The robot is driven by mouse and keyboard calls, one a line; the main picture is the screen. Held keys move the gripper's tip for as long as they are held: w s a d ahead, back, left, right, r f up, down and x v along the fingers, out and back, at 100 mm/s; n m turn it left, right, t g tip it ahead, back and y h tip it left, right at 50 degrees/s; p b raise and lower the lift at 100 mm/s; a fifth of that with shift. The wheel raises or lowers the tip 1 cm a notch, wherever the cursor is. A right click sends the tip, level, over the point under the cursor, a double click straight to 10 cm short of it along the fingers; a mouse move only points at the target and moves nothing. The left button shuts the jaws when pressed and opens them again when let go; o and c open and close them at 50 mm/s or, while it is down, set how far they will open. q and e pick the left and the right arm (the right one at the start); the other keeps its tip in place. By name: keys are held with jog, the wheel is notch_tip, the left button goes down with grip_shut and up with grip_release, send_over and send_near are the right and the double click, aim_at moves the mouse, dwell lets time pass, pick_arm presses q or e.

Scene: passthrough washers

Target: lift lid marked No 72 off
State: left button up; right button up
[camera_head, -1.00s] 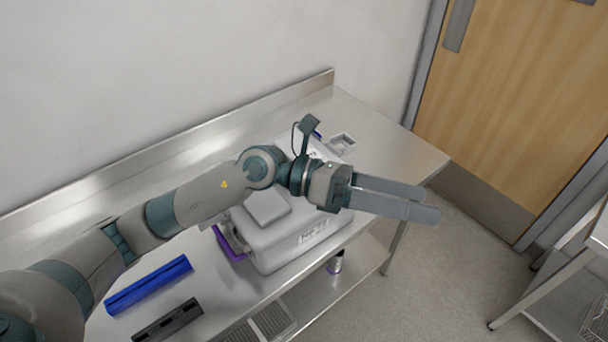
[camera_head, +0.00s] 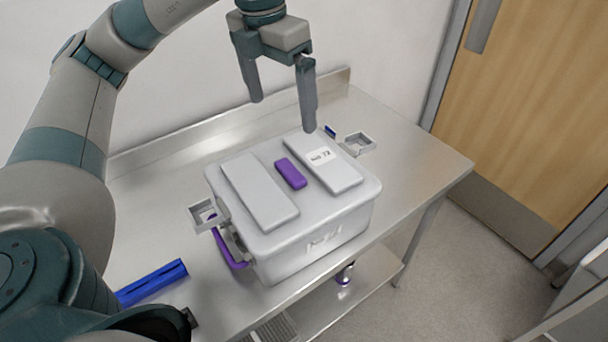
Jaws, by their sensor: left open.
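The lid (camera_head: 263,222) is a pale grey top on a box (camera_head: 318,245) that stands on the steel table. The lid sits on the box. My left gripper (camera_head: 281,115) points down above the far side of the lid, its two fingers apart and empty. It appears clear of the lid, though the exact height is hard to tell. My right gripper is not in view.
The steel table (camera_head: 420,165) has free room to the right of the box. A small square holder (camera_head: 358,143) stands behind the box, another (camera_head: 207,214) at its left. A purple side handle (camera_head: 228,250) and a blue rail (camera_head: 152,283) are at the left. A wall rises behind.

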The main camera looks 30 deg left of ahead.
pick_arm(q)
jog(key=shift+a+r, duration=0.15)
jog(key=shift+a, duration=0.1)
jog(key=p, duration=0.2)
send_over(288, 173)
notch_tip(288, 173, down, 11)
jog(key=shift+s+a+r, duration=0.1)
jog(key=shift+f, duration=0.7)
jog(key=shift+p, duration=0.3)
